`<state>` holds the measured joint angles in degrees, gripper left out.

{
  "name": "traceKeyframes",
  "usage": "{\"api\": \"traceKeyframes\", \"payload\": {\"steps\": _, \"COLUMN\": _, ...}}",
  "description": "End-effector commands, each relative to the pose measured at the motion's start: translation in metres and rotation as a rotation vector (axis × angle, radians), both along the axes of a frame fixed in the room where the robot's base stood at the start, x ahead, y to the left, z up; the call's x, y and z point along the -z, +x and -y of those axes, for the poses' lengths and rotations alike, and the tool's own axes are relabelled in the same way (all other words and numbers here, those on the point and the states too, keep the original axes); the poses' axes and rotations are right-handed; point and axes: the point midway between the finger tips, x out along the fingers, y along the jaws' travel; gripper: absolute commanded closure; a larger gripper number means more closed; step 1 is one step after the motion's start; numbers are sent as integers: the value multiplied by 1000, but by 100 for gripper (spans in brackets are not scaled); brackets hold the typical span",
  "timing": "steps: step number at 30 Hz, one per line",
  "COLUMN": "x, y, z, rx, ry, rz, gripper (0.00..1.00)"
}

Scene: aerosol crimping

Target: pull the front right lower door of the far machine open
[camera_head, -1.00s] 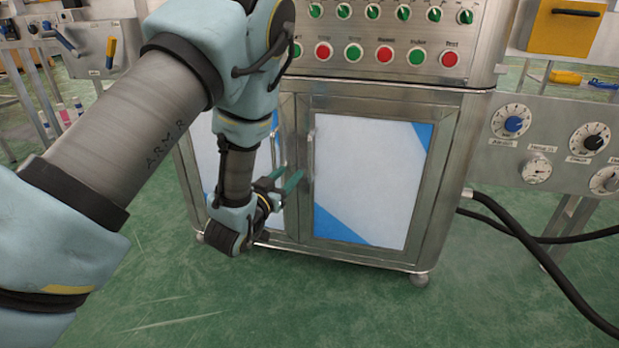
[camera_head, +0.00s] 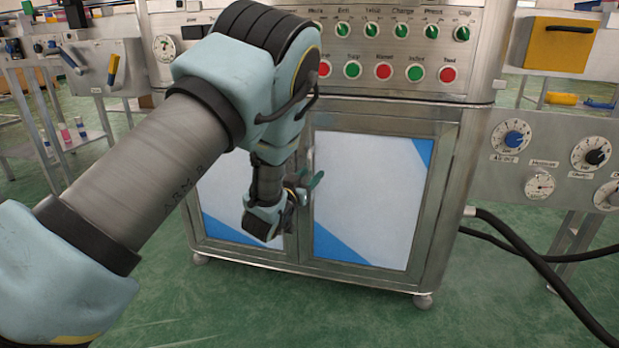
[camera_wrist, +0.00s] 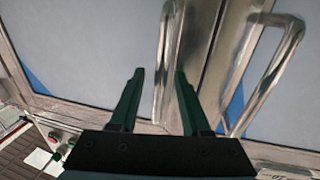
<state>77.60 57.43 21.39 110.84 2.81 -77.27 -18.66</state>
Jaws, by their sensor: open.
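The front right lower door (camera_head: 375,195) of the machine is shut. It has a pale panel with blue corners in a steel frame, and an upright bar handle (camera_head: 310,160) near its left edge. My gripper (camera_head: 314,176) is open at this handle's height, its fingers overlapping the handle's lower part. In the wrist view, a bar handle (camera_wrist: 164,75) shows between the open fingertips of my gripper (camera_wrist: 159,74). I cannot tell whether either finger touches it. A second handle (camera_wrist: 268,75) shows at right there, apart from the fingers.
The left lower door (camera_head: 228,190) is shut and partly hidden by my arm. A row of red and green buttons (camera_head: 384,71) sits above the doors. Black hoses (camera_head: 530,262) run at the right. The green floor (camera_head: 300,310) before the doors is clear.

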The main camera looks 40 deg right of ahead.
Motion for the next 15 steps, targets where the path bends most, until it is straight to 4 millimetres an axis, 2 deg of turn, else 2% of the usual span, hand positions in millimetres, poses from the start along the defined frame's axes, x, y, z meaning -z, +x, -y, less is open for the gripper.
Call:
{"api": "traceKeyframes", "payload": {"steps": 5, "x": 0, "y": 0, "z": 0, "rx": 0, "ry": 0, "rz": 0, "gripper": 53}}
{"api": "traceKeyframes", "payload": {"steps": 15, "x": 0, "y": 0, "z": 0, "rx": 0, "ry": 0, "rz": 0, "gripper": 91}}
